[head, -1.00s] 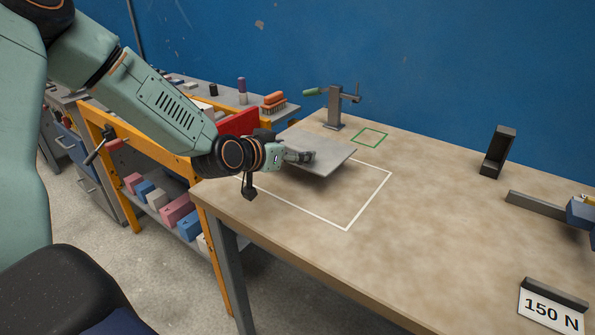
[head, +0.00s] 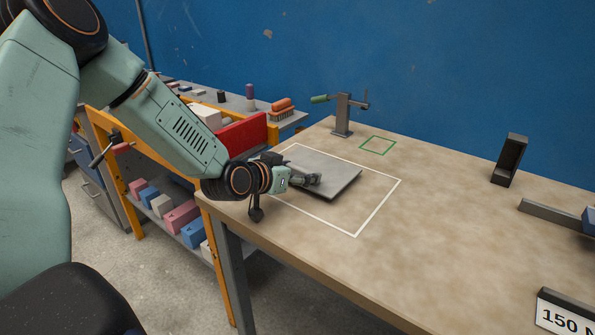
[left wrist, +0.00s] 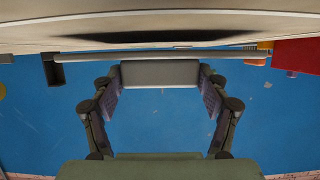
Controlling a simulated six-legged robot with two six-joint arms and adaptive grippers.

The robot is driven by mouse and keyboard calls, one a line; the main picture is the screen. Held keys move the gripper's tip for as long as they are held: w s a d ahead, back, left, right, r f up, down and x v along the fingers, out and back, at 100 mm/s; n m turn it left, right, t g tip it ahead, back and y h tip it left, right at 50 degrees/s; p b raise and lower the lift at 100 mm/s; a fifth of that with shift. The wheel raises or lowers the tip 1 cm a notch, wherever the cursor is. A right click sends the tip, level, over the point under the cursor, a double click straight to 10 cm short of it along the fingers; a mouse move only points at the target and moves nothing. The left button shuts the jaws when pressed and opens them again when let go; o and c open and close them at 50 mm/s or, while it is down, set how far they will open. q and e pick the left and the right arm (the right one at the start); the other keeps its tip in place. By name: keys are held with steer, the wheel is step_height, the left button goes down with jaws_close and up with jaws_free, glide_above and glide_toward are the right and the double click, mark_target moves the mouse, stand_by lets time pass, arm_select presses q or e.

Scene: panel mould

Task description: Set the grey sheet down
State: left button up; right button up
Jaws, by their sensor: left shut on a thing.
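The grey sheet (head: 338,172) is a flat square plate, low over the white outline (head: 380,208) on the bench. My left gripper (head: 310,180) is shut on the sheet at its near left part. In the left wrist view the sheet (left wrist: 160,55) shows as a thin pale strip, nearly edge-on. A dark shadow and a narrow gap lie between it and the bench top, so it seems slightly above the bench. In that view my left gripper (left wrist: 160,85) has its fingers either side of a grey piece. My right gripper is not in view.
A clamp-like stand with a green handle (head: 341,112) and a small green outline (head: 378,146) are behind the sheet. A dark bracket (head: 509,160) and a 150 N sign (head: 566,318) are to the right. The middle of the bench top (head: 440,220) is clear.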

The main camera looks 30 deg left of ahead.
arm_select(q)
steer(key=shift+s+f, duration=0.1)
steer(key=o, duration=1.3)
steer(key=shift+s+f, duration=0.1)
steer(key=shift+s, duration=0.05)
